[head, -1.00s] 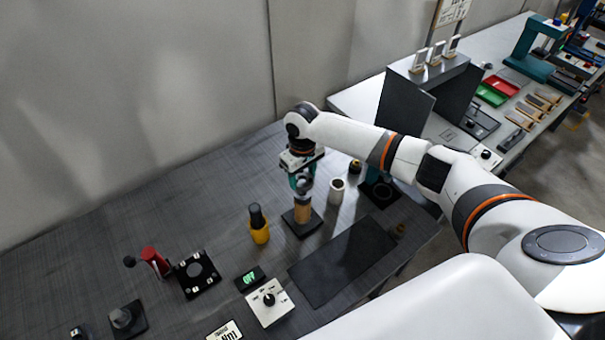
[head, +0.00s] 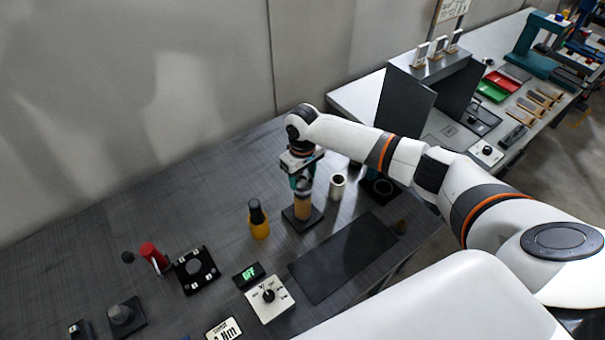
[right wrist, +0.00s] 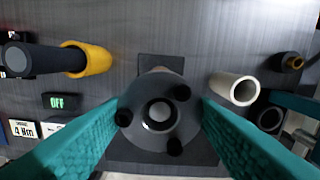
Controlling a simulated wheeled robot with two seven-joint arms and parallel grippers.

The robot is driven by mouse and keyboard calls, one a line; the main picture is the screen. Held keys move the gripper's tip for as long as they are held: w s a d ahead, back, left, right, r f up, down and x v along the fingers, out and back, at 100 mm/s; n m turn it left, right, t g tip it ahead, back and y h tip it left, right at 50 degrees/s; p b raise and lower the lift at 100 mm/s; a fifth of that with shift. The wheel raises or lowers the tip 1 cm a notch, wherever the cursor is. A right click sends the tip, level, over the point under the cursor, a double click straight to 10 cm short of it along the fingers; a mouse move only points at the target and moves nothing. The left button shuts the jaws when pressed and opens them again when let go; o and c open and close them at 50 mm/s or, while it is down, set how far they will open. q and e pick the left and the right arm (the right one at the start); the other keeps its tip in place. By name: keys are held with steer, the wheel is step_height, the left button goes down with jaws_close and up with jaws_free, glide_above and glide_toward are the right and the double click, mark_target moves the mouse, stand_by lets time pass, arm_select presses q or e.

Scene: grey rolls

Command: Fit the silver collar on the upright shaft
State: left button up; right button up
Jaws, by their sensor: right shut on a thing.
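My right gripper (head: 302,184) is over a tan upright cylinder (head: 303,208) that stands on a dark square base (head: 293,222). In the right wrist view its two teal fingers (right wrist: 160,125) are shut on a round grey piece with three dark knobs and a lighter ring at its centre (right wrist: 160,112). This piece looks like the silver collar. It is seen from above and covers most of what lies below, so I cannot tell whether it touches the cylinder or is around a shaft. My left gripper is not in view.
A pale hollow tube (head: 337,188) stands close to the right of the base. A yellow and black bottle-like object (head: 259,222) stands to its left. A dark mat (head: 342,258), an OFF display (head: 248,275) and a dial box (head: 270,298) lie nearer. The back left of the table is clear.

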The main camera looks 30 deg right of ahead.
steer(key=shift+f+b, duration=0.5)
steer(key=shift+f, duration=0.5)
steer(key=o, duration=1.3)
step_height(320, 180, up, 12)
steer(key=b, duration=0.3)
steer(key=shift+b, duration=0.3)
